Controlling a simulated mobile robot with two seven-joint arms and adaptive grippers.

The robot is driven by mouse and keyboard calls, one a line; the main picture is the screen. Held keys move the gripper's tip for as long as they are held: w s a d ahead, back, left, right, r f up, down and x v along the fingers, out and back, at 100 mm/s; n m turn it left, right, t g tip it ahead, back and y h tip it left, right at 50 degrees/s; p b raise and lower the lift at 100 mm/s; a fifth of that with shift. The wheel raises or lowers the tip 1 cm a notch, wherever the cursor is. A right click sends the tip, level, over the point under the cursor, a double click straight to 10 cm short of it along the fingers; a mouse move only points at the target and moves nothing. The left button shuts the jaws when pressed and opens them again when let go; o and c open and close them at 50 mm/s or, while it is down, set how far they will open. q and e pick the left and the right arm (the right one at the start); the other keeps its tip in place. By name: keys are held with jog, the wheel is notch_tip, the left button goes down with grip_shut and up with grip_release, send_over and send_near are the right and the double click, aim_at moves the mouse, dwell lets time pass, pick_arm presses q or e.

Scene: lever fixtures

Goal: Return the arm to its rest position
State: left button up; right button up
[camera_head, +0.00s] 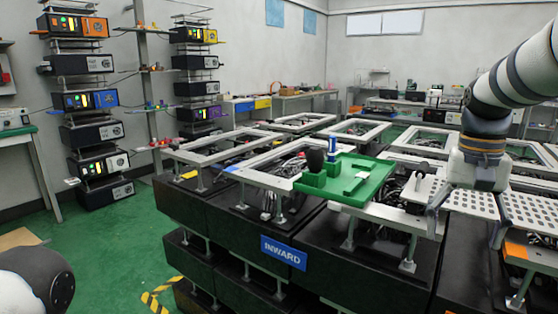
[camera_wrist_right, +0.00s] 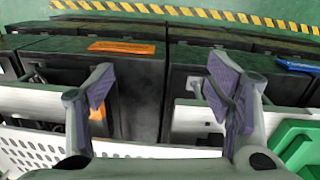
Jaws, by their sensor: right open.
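My right gripper (camera_head: 466,228) hangs from the right arm at the right of the head view, fingers pointing down, open and empty. It is over the front edge of the framed benches, right of the green tray (camera_head: 378,186) and apart from it. The right wrist view shows its two spread fingers (camera_wrist_right: 165,100) with nothing between them. The green tray carries a dark-knobbed lever (camera_head: 315,160) and a blue and white upright piece (camera_head: 332,149). A rounded white and black part of my left arm shows at the lower left; the left gripper is out of view.
A perforated white plate (camera_head: 530,211) lies behind and right of the right gripper. Black benches with grey metal frames (camera_head: 225,149) fill the middle. A blue INWARD sign (camera_head: 284,252) is on the front. Green floor (camera_head: 110,240) is free at the left, with yellow-black tape.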

notch_tip(320, 180, down, 16)
jog(key=a+n, duration=0.1)
jog(key=a, duration=0.1)
jog(key=s+a+f+n+g, duration=0.1)
jog(key=s+a+f+n, duration=0.1)
jog(key=s+f, duration=0.8)
jog(key=s+a+f+n, duration=0.2)
jog(key=s+a+f, duration=0.2)
jog(key=s+f, duration=0.6)
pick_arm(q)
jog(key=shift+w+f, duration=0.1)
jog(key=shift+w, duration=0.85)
pick_arm(e)
jog(key=s+a+n, duration=0.1)
jog(key=s+a, duration=0.1)
jog(key=s, duration=0.5)
jog(key=s+a, duration=0.3)
jog(key=s, duration=0.4)
jog(key=shift+s+f+n+g, duration=0.2)
jog(key=shift+n+g, duration=0.1)
jog(key=shift+n, duration=0.1)
